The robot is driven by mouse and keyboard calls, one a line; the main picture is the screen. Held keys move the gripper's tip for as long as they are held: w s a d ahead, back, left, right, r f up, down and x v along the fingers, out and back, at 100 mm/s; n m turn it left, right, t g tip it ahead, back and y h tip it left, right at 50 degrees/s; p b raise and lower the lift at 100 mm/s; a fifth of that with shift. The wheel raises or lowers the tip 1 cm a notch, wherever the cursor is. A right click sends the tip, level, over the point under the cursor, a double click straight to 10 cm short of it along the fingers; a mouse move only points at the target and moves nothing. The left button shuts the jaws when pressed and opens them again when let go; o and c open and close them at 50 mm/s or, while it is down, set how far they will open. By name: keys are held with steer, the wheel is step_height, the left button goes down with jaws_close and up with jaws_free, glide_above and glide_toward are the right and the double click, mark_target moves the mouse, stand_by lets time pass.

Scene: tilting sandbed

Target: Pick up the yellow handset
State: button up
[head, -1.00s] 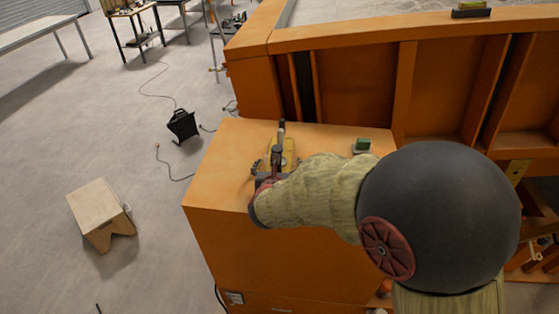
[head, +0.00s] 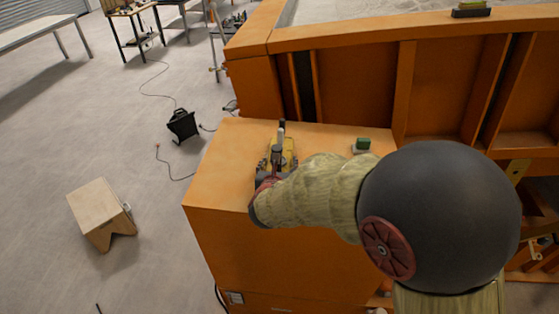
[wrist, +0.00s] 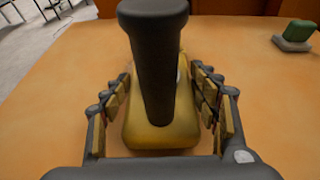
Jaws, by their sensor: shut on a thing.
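The yellow handset (head: 289,147) is on top of the orange cabinet (head: 230,165), partly hidden by my gripper and wrist in the head view. In the wrist view the yellow handset (wrist: 158,132) lies between the two fingers, with a dark upright post in front of its middle. My gripper (wrist: 160,108) is shut on the handset, one finger at its left side and one at its right. The same gripper (head: 276,160) is low over the cabinet top in the head view. Whether the handset touches the cabinet top cannot be told.
A small green block on a grey base (head: 362,145) sits to the right on the cabinet top; it also shows in the wrist view (wrist: 295,36). The sandbed's orange wall (head: 350,85) rises behind. A wooden stool (head: 100,210) stands on the floor at left.

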steer(key=shift+r, duration=0.1)
steer(key=shift+c, duration=1.4)
steer(key=shift+r, duration=0.1)
